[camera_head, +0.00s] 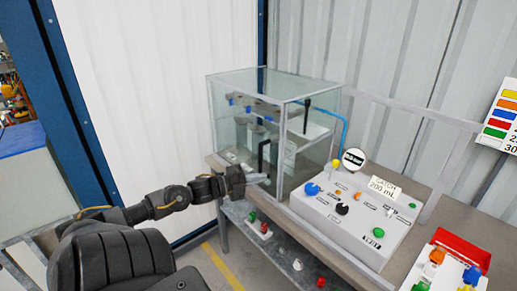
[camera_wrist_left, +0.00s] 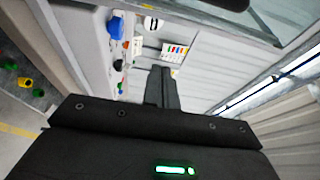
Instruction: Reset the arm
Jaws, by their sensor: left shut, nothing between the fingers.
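My left arm comes in from the left in the head view. My left gripper (camera_head: 256,180) is shut and empty. It is beside the lower front of the clear glass tank (camera_head: 221,120), close to the table edge; I cannot tell whether it touches the glass. In the left wrist view the closed fingers of the left gripper (camera_wrist_left: 161,87) point away from the camera, with nothing between them. My right gripper is not in view.
The table (camera_head: 252,197) holds a white control box (camera_head: 352,236) with knobs and a "CATCH 200 mL" label (camera_head: 384,187). A red tray (camera_head: 463,251) with coloured parts is at the right. A lower shelf (camera_head: 262,236) holds coloured parts. Floor shows left of the table.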

